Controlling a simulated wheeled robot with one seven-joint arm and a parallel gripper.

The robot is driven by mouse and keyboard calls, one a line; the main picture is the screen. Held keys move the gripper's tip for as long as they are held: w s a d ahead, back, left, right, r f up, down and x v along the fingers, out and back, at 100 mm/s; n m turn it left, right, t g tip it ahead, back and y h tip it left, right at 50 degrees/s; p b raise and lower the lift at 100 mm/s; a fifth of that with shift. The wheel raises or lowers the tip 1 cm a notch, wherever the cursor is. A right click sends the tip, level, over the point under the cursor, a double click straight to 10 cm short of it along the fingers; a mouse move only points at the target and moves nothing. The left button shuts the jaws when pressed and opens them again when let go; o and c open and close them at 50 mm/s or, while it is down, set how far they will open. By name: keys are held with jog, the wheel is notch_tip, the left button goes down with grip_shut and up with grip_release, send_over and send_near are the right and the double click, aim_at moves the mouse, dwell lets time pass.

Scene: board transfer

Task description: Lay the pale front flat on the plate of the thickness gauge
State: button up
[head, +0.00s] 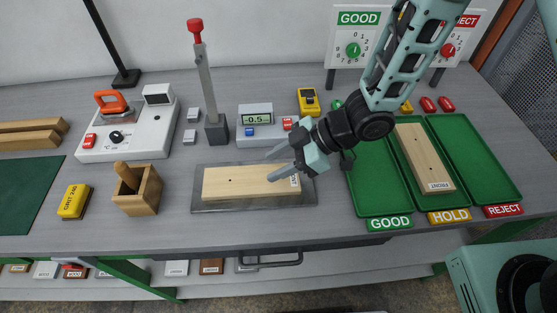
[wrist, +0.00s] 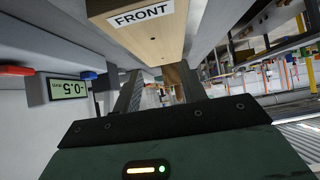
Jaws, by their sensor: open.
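A pale wooden front (head: 235,182) lies along the dark grey gauge plate (head: 205,208) and looks flat on it in the head view. Its labelled right end is partly behind my gripper. In the wrist view the front (wrist: 150,42), with its FRONT label, is at the top, beyond the fingers. My gripper (head: 274,163) is open and empty, at the right end of the front; I cannot tell whether a finger touches it. The gauge's display box (head: 256,119) reads about 0.5 and stands behind the plate; it also shows in the wrist view (wrist: 67,88).
A second pale front (head: 424,155) lies in the green HOLD tray (head: 462,200), between the GOOD tray (head: 380,205) and REJECT tray (head: 495,185). A post with a red knob (head: 195,32) stands behind the plate. A wooden box (head: 137,195) stands left of it.

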dwell(0.4)
jog(key=p+v, duration=0.2)
jog(key=v, duration=0.1)
jog(key=shift+d+f, duration=0.25)
jog(key=shift+d, duration=0.05)
jog(key=shift+f, duration=0.1)
jog(key=o, duration=0.6)
jog(key=shift+c, duration=0.2)
notch_tip(320, 180, up, 7)
jog(key=d+p, duration=0.2)
jog(key=p, duration=0.5)
jog(key=shift+d, duration=0.2)
jog(key=shift+w, duration=0.1)
